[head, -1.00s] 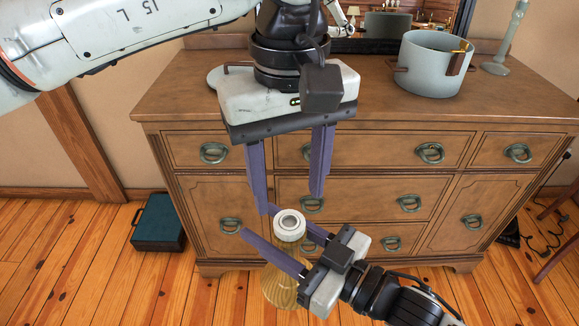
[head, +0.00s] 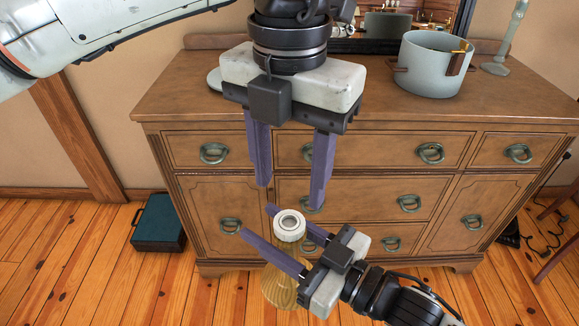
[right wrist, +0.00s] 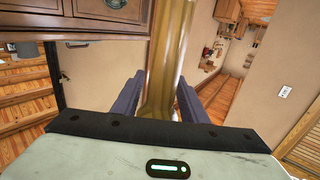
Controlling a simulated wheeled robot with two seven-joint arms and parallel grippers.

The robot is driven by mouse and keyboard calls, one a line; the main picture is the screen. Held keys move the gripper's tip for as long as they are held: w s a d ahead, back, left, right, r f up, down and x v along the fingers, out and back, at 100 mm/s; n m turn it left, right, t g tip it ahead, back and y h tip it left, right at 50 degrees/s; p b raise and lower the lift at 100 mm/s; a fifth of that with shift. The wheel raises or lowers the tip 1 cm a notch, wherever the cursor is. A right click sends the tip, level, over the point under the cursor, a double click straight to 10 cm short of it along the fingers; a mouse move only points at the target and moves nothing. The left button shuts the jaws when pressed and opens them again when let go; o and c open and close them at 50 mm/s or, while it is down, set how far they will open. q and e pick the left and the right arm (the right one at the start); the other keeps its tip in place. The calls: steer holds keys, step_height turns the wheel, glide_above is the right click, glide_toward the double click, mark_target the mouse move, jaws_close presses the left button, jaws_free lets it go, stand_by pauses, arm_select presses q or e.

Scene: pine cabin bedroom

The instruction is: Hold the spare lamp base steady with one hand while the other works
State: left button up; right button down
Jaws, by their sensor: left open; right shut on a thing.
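The spare lamp base (head: 283,290) stands below the dresser front in the head view, with a yellowish, banded body and a white ring-shaped top. My right gripper (head: 257,221) is shut on its neck, one finger on each side. In the right wrist view the brownish body of the lamp base (right wrist: 168,45) runs between the two purple fingers. My left gripper (head: 290,197) is open and empty, pointing down above the white top. Its fingers are spread apart, and it does not appear to touch the base.
A wooden dresser (head: 365,120) with ring handles stands behind. On it are a grey pot (head: 428,70) with a golden utensil, a pale green candlestick (head: 507,40) and a dark-framed mirror (head: 462,18). A teal case (head: 158,222) lies on the plank floor at left.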

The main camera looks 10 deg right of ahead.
mark_target(290, 221)
arm_select(q)
steer(key=n, duration=0.6)
steer(key=shift+r, duration=0.25)
steer(key=n, duration=0.4)
steer(key=shift+r, duration=0.1)
steer(key=shift+f, duration=4.05)
